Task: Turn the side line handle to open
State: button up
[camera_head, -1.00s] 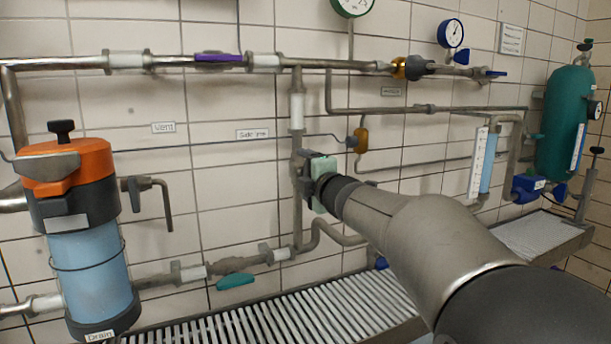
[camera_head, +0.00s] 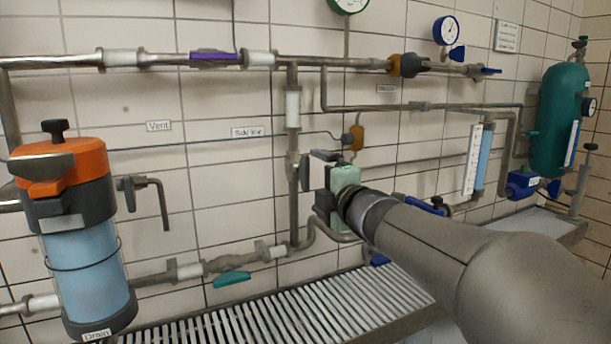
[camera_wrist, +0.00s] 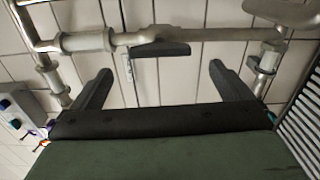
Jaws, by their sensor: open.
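The side line handle (camera_head: 305,173) is a dark grey lever on the vertical pipe (camera_head: 293,222), below and right of the "Side line" label (camera_head: 248,132). In the wrist view the handle (camera_wrist: 160,49) lies along its pipe (camera_wrist: 215,35), roughly parallel to it. My gripper (camera_head: 319,182) has a pale green body and dark fingers and is just right of the handle in the head view. In the wrist view my gripper (camera_wrist: 160,72) is open and empty, its two fingers spread either side of the handle's span, with the handle beyond the fingertips and apart from them.
A purple handle (camera_head: 215,56) sits on the upper pipe and a teal handle (camera_head: 232,279) on the lower pipe. An orange-topped filter (camera_head: 88,285) stands left. An orange part (camera_head: 356,138) is close above my gripper. A slatted grate (camera_head: 250,318) runs below.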

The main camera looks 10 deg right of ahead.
jog(key=shift+v, duration=1.4)
jog(key=s+d+f+m+g+h+p, duration=0.3)
jog(key=s+f+m+g+h+p, duration=0.45)
jog(key=m+p, duration=0.7)
jog(key=s+a+f+m+g+y+p, duration=0.1)
jog(key=s+a+m+g+p, duration=0.1)
jog(key=s, duration=0.5)
jog(key=s+a+f+m+g+y+p, duration=0.1)
jog(key=s+a+m+g+p, duration=0.1)
jog(key=s+g, duration=0.2)
jog(key=s+a+f+m+g+y+p, duration=0.1)
jog(key=s+a+f+m+g+p, duration=0.1)
jog(key=s, duration=0.7)
jog(key=shift+s+a+g+y+p, duration=0.35)
jog(key=shift+a+g+p, duration=0.1)
jog(key=shift+g, duration=0.4)
